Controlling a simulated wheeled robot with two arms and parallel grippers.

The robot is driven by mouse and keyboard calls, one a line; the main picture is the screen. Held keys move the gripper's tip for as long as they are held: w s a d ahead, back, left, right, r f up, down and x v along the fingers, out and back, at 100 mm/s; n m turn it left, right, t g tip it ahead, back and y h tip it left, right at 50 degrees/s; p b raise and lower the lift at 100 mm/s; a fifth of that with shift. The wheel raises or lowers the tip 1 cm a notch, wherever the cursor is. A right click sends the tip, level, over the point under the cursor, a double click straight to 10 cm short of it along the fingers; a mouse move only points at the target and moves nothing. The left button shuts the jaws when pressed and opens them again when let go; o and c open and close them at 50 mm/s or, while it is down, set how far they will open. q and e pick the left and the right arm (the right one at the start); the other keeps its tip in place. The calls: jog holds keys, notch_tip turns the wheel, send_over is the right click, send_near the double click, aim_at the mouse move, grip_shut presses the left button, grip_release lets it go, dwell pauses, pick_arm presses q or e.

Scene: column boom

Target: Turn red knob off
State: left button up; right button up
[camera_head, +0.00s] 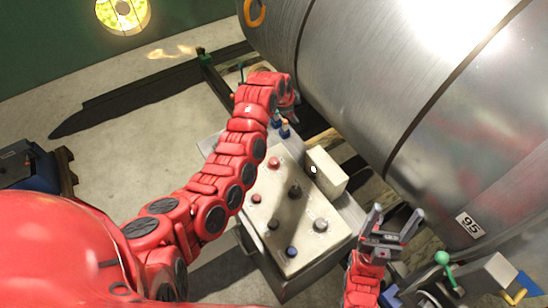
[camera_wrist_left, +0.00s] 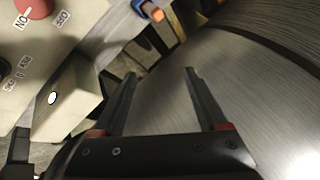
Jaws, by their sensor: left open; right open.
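A beige control panel (camera_head: 290,225) carries several knobs. A red knob (camera_head: 274,163) is near its far edge, and a smaller red knob (camera_head: 256,199) is at its left side. In the left wrist view a red knob (camera_wrist_left: 36,8) shows at the top left corner, with ON and OFF-like labels beside it. My left gripper (camera_wrist_left: 160,74) is open and empty, apart from the knob, facing the metal cylinder. In the head view my left arm reaches past the panel's far end and mostly hides that gripper. My right gripper (camera_head: 395,213) is open and empty, right of the panel.
A large metal cylinder (camera_head: 370,70) fills the right side, close to both grippers. A cream box (camera_head: 326,171) stands at the panel's right edge. Dark knobs (camera_head: 295,190) and a blue knob (camera_head: 292,251) sit on the panel. A green-topped lever (camera_head: 443,258) is at lower right.

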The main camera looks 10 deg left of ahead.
pick_arm(q)
jog(key=s+a+r+m+g+y, duration=0.1)
jog(key=s+a+r+m+g, duration=0.15)
jog(key=s, duration=0.35)
jog(key=s+a+r+m+g+y, duration=0.1)
jog(key=s+r+m+g, duration=0.1)
jog(key=s+g, duration=0.25)
jog(key=b, duration=0.3)
send_over(274, 160)
jog(key=shift+m+t+y, duration=0.25)
jog(key=shift+t+y, duration=0.05)
jog(key=shift+t, duration=0.1)
notch_tip(274, 160, down, 12)
jog(key=shift+r, duration=0.25)
notch_tip(274, 160, down, 4)
jog(key=shift+r+p, duration=0.1)
jog(key=shift+p, duration=0.8)
jog(key=shift+s+f, duration=0.1)
jog(key=shift+f, duration=1.05)
grip_shut()
